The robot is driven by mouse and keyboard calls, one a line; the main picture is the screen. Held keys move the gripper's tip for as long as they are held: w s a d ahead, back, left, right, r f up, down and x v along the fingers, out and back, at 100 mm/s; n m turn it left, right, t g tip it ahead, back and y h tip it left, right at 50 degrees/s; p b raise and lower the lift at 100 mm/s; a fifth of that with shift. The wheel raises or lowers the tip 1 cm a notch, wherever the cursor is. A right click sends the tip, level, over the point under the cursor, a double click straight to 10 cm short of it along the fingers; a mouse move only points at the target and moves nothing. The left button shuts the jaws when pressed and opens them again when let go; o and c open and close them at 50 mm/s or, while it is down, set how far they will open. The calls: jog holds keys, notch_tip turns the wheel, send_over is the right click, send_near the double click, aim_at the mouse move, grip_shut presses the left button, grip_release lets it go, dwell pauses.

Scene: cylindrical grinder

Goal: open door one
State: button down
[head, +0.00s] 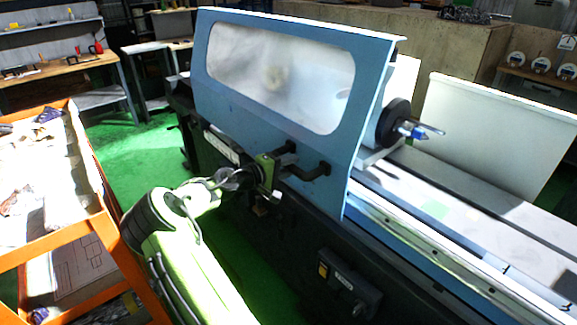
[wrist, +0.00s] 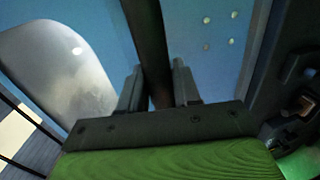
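Door one appears to be the light blue machine door (head: 225,95) with a large cloudy window (head: 285,75); it stands across the left part of the grinder. It has a black handle (head: 308,172) low on its front. My gripper (head: 276,163) is at the left end of this handle, in front of the door. In the wrist view the dark handle bar (wrist: 150,40) runs between the two fingers of my gripper (wrist: 158,85). The fingers are close to the bar on both sides. I cannot tell whether they touch it. The window (wrist: 65,75) shows at left there.
An orange cart (head: 95,225) with several items stands at the left, near my arm. A control box (head: 348,285) juts from the machine's lower front. To the right are the chuck (head: 393,122) and the long machine bed (head: 470,225). Green floor is free between cart and machine.

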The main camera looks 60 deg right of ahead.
jog(key=c, duration=0.9)
grip_release()
jog(key=shift+c, duration=0.2)
jog(key=shift+a, duration=0.1)
jog(key=v, duration=1.5)
jog(key=shift+w+a+p, duration=0.15)
jog(key=shift+a+p, duration=0.1)
jog(key=shift+p, duration=0.15)
jog(key=shift+r, duration=0.1)
